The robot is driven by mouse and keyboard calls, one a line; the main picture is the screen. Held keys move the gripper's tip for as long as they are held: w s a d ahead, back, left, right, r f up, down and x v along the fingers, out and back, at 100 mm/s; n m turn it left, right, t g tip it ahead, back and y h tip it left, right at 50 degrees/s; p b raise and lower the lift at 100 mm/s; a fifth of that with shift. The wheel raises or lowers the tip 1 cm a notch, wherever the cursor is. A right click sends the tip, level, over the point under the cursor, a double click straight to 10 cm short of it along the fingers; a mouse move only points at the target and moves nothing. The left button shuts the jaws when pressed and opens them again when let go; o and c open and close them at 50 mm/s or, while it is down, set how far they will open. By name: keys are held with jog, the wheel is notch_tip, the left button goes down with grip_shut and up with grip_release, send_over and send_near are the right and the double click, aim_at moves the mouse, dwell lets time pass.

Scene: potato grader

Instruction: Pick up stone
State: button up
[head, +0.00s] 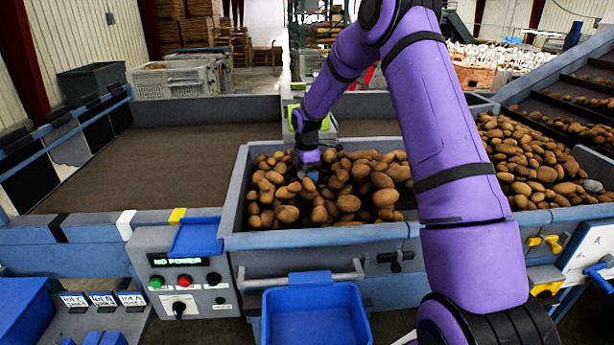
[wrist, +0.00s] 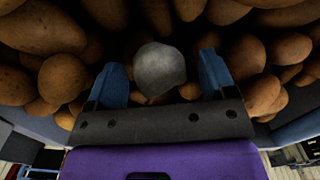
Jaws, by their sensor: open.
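A grey, rounded stone (wrist: 160,72) lies among brown potatoes in the wrist view, between the two blue fingers of my gripper (wrist: 161,76). The fingers are apart, with a visible gap on each side of the stone. In the head view my gripper (head: 308,172) points down into the potato pile (head: 345,190) in the middle bin. The stone there is hidden by the gripper and potatoes.
The bin's grey metal walls (head: 320,238) surround the pile. A blue tub (head: 315,315) hangs in front. A control box (head: 183,285) reads "NO POWER". An empty dark belt (head: 165,170) lies left. Another potato bin at right holds a grey stone (head: 593,186) at its edge.

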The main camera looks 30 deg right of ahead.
jog(key=c, duration=1)
jog(key=shift+c, duration=0.2)
